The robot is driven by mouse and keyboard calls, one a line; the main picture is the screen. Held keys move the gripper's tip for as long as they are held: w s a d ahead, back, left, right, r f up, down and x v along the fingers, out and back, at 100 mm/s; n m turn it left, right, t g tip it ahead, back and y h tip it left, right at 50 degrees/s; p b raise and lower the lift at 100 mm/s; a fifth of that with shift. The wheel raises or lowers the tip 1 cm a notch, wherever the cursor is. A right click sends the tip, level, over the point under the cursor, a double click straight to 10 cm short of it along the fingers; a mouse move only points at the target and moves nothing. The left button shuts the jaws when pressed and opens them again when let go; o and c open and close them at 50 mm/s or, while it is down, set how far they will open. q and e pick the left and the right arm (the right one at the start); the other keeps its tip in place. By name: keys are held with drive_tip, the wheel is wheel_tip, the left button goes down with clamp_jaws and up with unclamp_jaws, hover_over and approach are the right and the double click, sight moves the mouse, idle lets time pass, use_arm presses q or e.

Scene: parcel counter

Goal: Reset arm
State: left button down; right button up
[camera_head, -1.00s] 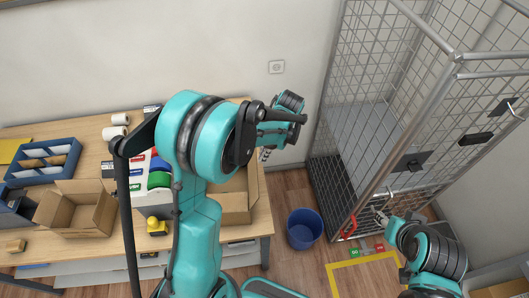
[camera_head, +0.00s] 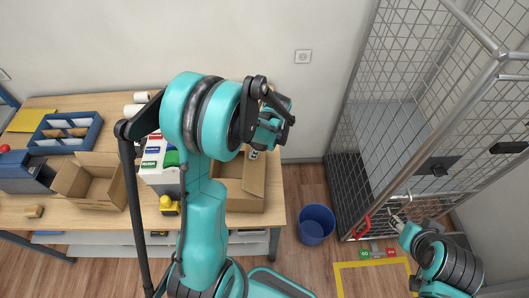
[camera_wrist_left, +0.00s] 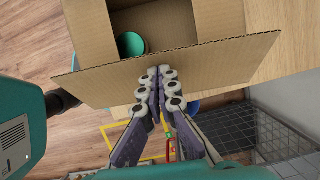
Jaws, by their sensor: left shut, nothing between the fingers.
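My left arm rises in the middle of the head view and hides part of the table. Its gripper (camera_head: 254,153) is small there, above the far right part of an open cardboard box (camera_head: 243,196). In the left wrist view the left gripper (camera_wrist_left: 160,78) is shut with its fingers together and nothing between them. The fingertips overlap the box's flap (camera_wrist_left: 190,70) in the picture; I cannot tell whether they touch it. A green round thing (camera_wrist_left: 131,44) shows inside the box. My right gripper (camera_head: 397,220) is at the lower right, near the cage's base, too small to judge.
The wooden table (camera_head: 100,222) holds another open box (camera_head: 92,182), a blue divided tray (camera_head: 68,133) and a yellow-topped bottle (camera_head: 169,206). A blue bin (camera_head: 316,224) stands on the floor. A wire cage trolley (camera_head: 430,110) stands at right, near yellow floor tape (camera_head: 372,264).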

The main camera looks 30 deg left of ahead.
sight(248, 159)
use_arm(q)
drive_tip(key=shift+s+a+f+b, duration=0.15)
drive_tip(key=shift+a+f+b, duration=0.2)
drive_tip(key=shift+f+b, duration=0.2)
drive_tip(key=shift+s+a+f+b, duration=0.2)
drive_tip(key=shift+a+f+b, duration=0.1)
drive_tip(key=shift+f+b, duration=0.3)
drive_tip(key=shift+s+a+f+b, duration=0.15)
drive_tip(key=shift+a+f+b, duration=0.25)
drive_tip(key=shift+f, duration=0.3)
drive_tip(key=shift+f+b, duration=0.4)
drive_tip(key=shift+f, duration=0.05)
drive_tip(key=shift+r, duration=0.1)
wheel_tip(248, 159, up, 9)
drive_tip(key=p, duration=0.6)
drive_tip(key=shift+r, duration=0.15)
drive_tip(key=shift+f, duration=0.2)
